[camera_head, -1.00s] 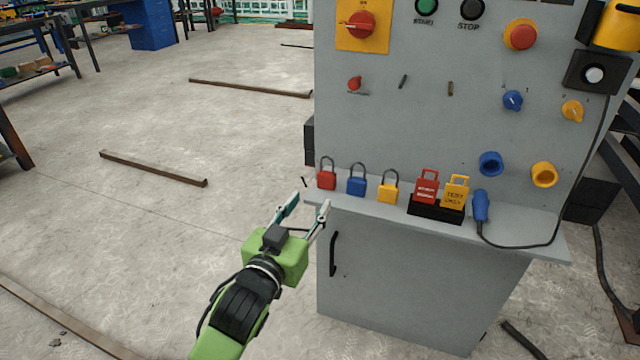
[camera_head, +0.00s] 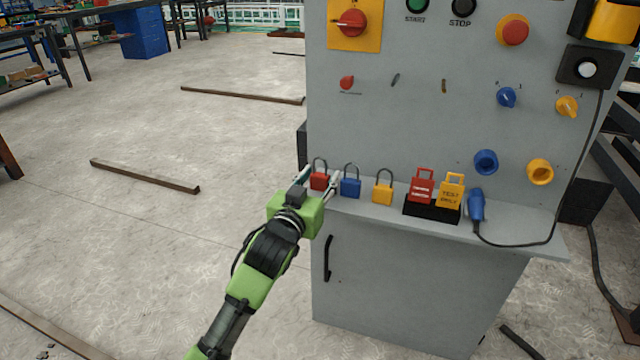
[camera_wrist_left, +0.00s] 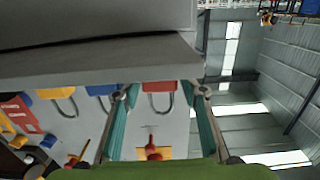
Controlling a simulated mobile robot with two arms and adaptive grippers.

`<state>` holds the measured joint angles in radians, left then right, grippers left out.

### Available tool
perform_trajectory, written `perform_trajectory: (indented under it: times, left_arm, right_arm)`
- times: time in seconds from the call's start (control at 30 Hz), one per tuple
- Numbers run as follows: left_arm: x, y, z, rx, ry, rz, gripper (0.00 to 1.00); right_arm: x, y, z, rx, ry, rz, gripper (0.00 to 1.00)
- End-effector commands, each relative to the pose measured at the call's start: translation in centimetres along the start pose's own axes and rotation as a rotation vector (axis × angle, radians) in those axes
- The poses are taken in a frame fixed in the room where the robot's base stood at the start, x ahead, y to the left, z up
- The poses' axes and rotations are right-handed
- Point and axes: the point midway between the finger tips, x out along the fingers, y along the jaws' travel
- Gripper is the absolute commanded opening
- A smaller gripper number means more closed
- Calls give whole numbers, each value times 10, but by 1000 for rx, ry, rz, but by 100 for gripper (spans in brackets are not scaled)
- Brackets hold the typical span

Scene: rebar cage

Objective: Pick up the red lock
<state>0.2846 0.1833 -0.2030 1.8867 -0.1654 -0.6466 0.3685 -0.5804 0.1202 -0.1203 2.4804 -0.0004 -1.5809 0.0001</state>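The red lock (camera_head: 319,182) stands on the panel's narrow grey shelf (camera_head: 505,226), leftmost in the row, its shackle up. My left gripper (camera_head: 318,180) is open, with one finger on each side of the red lock. In the upside-down left wrist view, the red lock (camera_wrist_left: 158,87) shows between the spread fingers of the left gripper (camera_wrist_left: 160,92), with a gap on each side. I cannot tell whether either finger touches it. My right gripper is not in view.
A blue lock (camera_head: 350,187) stands close to the right of the red one, then a yellow lock (camera_head: 382,193). A black holder (camera_head: 430,212) with red and yellow tags and a blue plug (camera_head: 476,205) follow. The grey panel (camera_head: 420,130) rises behind; open floor lies left.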

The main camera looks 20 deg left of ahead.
Motion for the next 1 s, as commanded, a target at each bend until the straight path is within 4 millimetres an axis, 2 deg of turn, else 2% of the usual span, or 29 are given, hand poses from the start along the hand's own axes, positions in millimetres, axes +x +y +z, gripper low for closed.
perform_trajectory:
  times: [0.3,0.4,0.43,0.77,1.0]
  left_arm:
    - [5,0,0,-1,0,0,39]
    - [5,0,0,-1,0,0,13]
    - [5,0,0,-1,0,0,7]
    - [5,0,-2,-1,1,0,7]
    - [4,0,-22,-2,4,0,7]
  right_arm:
    - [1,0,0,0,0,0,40]
    - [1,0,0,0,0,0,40]
    - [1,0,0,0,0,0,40]
    - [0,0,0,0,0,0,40]
    - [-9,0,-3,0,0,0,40]
